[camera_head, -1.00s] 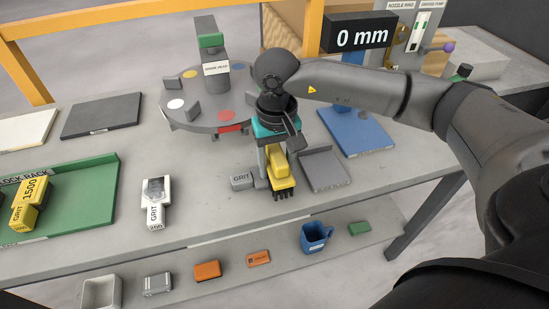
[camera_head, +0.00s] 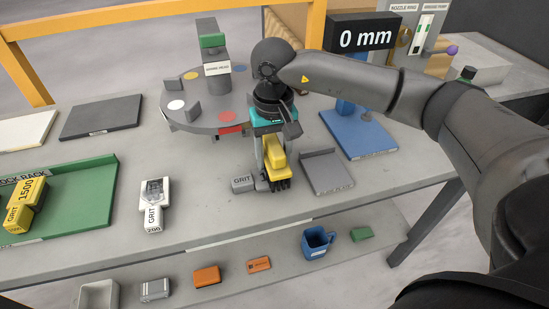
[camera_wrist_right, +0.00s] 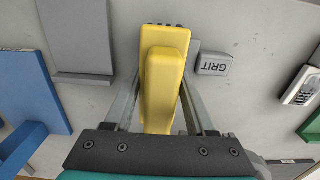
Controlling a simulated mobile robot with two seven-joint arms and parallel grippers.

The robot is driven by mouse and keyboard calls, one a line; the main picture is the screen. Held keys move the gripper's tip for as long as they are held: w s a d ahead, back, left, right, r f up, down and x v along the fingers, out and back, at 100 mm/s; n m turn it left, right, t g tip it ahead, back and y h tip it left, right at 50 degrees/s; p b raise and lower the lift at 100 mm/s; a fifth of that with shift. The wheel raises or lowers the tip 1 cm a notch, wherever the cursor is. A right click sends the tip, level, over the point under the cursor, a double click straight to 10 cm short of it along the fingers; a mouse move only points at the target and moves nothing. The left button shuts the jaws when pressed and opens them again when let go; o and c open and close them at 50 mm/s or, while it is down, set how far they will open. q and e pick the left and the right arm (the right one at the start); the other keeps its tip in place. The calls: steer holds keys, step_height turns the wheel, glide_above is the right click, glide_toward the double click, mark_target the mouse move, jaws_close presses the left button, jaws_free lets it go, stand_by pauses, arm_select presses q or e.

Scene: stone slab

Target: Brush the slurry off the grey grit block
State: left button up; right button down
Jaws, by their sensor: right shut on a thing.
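The grey grit block (camera_head: 243,183) lies on the stone-grey bench top in the middle of the head view, its GRIT label facing up and its right part hidden by the brush. In the right wrist view the grit block (camera_wrist_right: 214,64) is just right of the brush. My right gripper (camera_head: 271,158) is shut on the handle of a yellow brush (camera_head: 275,160) with dark bristles pointing down. The brush (camera_wrist_right: 163,75) fills the middle of the wrist view. The bristles are at the block's right side; I cannot tell whether they touch it. No slurry can be made out. My left gripper is out of view.
A white GRIT 200 block (camera_head: 155,205) lies to the left, near the green block rack (camera_head: 95,190) with a yellow 1500 block (camera_head: 25,204). A grey tray (camera_head: 325,172) is close on the right, a blue stand (camera_head: 365,140) beyond. A round turntable (camera_head: 190,110) stands behind.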

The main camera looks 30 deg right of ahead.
steer(key=shift+s+a+r, duration=0.1)
steer(key=shift+s+a, duration=0.05)
steer(key=shift+s, duration=0.55)
steer(key=shift+s+a, duration=0.2)
steer(key=shift+s, duration=0.5)
steer(key=shift+w+d+f+b, duration=0.15)
steer(key=shift+w+f+b, duration=0.1)
steer(key=shift+w+b, duration=0.3)
steer(key=shift+w, duration=0.2)
steer(key=shift+w, duration=0.1)
steer(key=shift+w+d+r, duration=0.1)
steer(key=shift+w+d, duration=0.1)
steer(key=shift+w, duration=0.4)
steer(key=shift+r, duration=0.1)
